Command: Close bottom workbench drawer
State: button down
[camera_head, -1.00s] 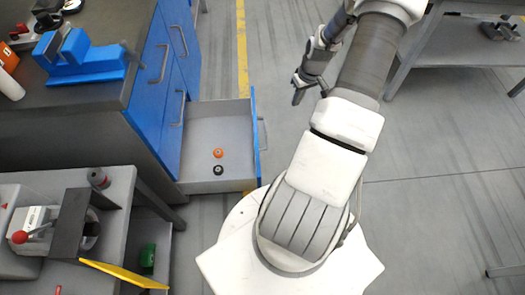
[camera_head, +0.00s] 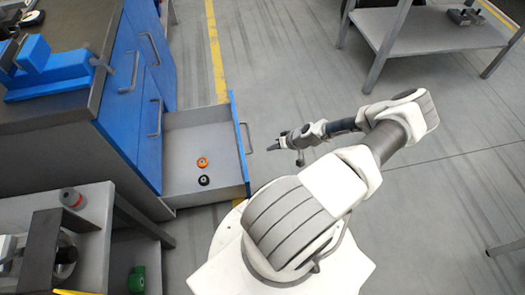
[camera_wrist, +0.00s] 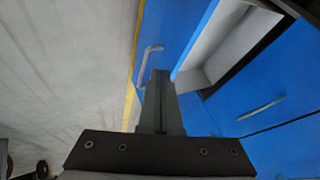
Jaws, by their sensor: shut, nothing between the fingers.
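The bottom workbench drawer (camera_head: 205,135) is pulled out from the blue workbench (camera_head: 125,85). An orange ring (camera_head: 202,162) and a black ring (camera_head: 204,180) lie on its floor. Its blue front has a grey handle (camera_head: 246,137). My gripper (camera_head: 276,145) is to the right of the drawer front, apart from it, and points toward the handle. In the wrist view my gripper (camera_wrist: 161,80) shows shut and empty, with the drawer's blue front and handle (camera_wrist: 149,60) ahead of it. The drawer's open inside shows at upper right.
A blue vise (camera_head: 50,70) stands on the workbench top. A grey side table (camera_head: 95,215) with a machine is at lower left, close to the drawer. Another grey table (camera_head: 430,30) stands at upper right. The floor right of the drawer is clear.

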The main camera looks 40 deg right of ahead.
jog(key=w+a+f+b, duration=0.2)
jog(key=w+a+f, duration=0.3)
jog(key=w+f, duration=0.2)
jog(key=shift+a, duration=0.15)
dwell(0.3)
jog(key=w+a+b, duration=0.1)
jog(key=w+a, duration=0.7)
jog(key=a, duration=0.5)
jog(key=w+a+b, duration=0.1)
jog(key=w+a, duration=0.7)
jog(key=a, duration=0.5)
jog(key=shift+w+a+b, duration=0.15)
jog(key=shift+a+b, duration=0.1)
jog(key=shift+b, duration=0.05)
jog(key=shift+d+f, duration=0.1)
jog(key=shift+d, duration=0.05)
